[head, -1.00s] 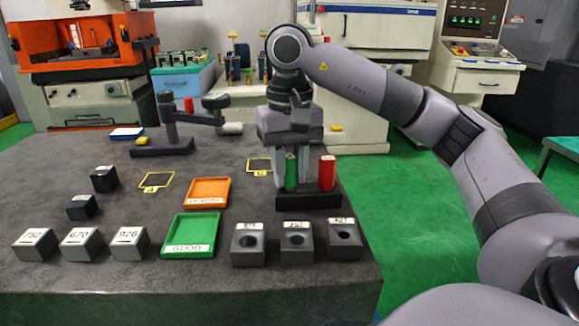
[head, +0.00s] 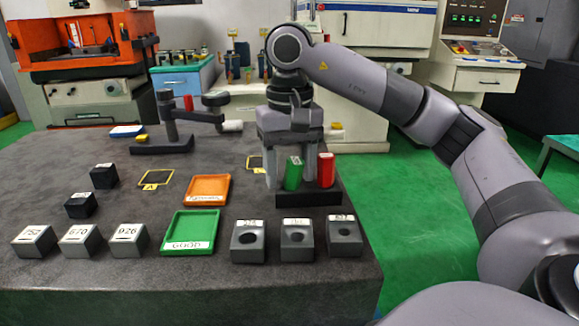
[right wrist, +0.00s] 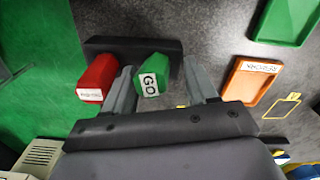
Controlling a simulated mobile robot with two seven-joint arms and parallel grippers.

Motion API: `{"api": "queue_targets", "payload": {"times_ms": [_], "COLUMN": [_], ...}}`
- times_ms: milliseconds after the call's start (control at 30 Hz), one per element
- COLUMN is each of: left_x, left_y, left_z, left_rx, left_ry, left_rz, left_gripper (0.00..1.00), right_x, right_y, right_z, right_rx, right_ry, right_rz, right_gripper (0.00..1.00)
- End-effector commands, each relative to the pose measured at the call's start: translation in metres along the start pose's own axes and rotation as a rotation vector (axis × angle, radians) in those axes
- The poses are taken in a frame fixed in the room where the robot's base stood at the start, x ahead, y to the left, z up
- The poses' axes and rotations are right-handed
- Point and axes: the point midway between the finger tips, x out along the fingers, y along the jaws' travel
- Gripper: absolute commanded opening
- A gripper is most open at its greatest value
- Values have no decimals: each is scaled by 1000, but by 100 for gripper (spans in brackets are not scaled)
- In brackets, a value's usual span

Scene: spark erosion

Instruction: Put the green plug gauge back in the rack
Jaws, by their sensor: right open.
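The green plug gauge (head: 293,174), labelled GO in the right wrist view (right wrist: 152,80), stands in the black rack (head: 308,198), leaning slightly. The red gauge (head: 326,170) stands beside it on the right in the rack. My right gripper (head: 290,180) is open above the rack, pointing down, with one finger on each side of the green gauge. In the right wrist view (right wrist: 158,68) gaps show between the fingers and the green gauge. The green gauge's lower end is hidden in the rack. My left gripper is not in view.
Grey blocks with holes (head: 296,241) stand in front of the rack. A green GOOD tray (head: 190,214) and an orange tray (head: 223,190) lie to the left. A gauge stand (head: 170,140) is at the back left. Bare table lies between them.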

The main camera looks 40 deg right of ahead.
Motion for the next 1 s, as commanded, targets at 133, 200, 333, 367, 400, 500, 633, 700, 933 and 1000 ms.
{"api": "queue_targets", "payload": {"times_ms": [133, 200, 333, 367, 400, 500, 633, 700, 933, 1000], "left_x": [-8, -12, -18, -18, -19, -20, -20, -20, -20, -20], "left_y": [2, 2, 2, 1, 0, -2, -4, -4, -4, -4], "left_z": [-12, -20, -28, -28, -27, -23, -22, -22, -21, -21], "left_rx": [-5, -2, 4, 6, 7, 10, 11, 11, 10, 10], "left_ry": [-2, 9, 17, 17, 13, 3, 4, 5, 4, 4], "left_rz": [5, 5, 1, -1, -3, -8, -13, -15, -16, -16], "left_gripper": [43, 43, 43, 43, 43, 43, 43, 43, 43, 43], "right_x": [-18, -32, -52, -56, -60, -68, -72, -72, -72, -72], "right_y": [0, 0, 0, 0, 0, 0, 0, 0, 0, 0], "right_z": [0, 0, 0, 0, 0, 0, 0, 0, 0, 0], "right_rx": [0, 1, 0, 0, 0, 0, 0, -1, 0, 0], "right_ry": [2, 3, 3, 2, 3, 2, 0, 0, 0, 0], "right_rz": [-2, -3, -2, -1, -1, -1, -1, -1, 0, 0], "right_gripper": [57, 57, 57, 57, 57, 57, 57, 57, 57, 57]}}
